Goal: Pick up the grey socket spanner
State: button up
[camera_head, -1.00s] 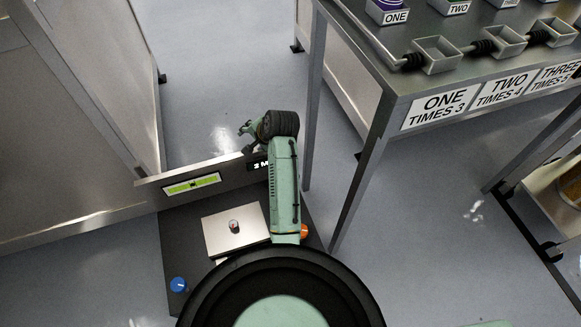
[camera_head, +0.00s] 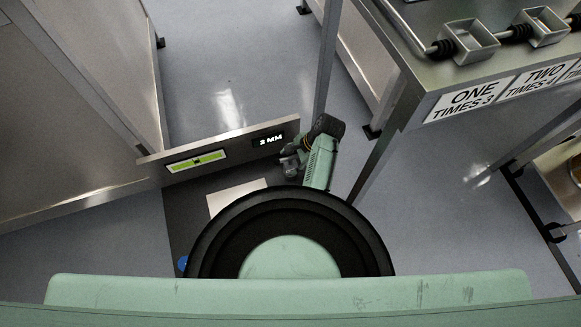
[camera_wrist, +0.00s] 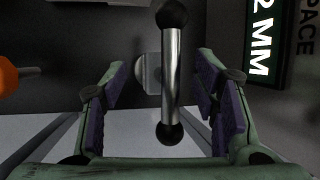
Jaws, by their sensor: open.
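A shiny grey bar with black ball ends (camera_wrist: 170,75), which looks like the cross-handle of the grey socket spanner, stands upright in the wrist view. A round grey piece (camera_wrist: 146,73) shows behind it, against a dark panel. My gripper (camera_wrist: 163,82) is open, with purple pads on either side of the bar. I see no clear contact between pads and bar. In the head view my gripper (camera_head: 290,163) is small, to the right of a pale plate and near the panel. I cannot make out the spanner in that view.
A metal panel with a green level strip (camera_head: 196,161) and a "2 MM" display (camera_head: 270,140) stands close to my gripper. The pale plate (camera_head: 236,195) lies nearby. A metal table (camera_head: 430,110) is at the right. An orange knob (camera_wrist: 6,77) is at the wrist view's left.

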aim_at(287, 165)
jog(key=shift+x, duration=1.95)
jog(key=shift+s, duration=0.15)
jog(key=shift+c, duration=0.5)
grip_shut()
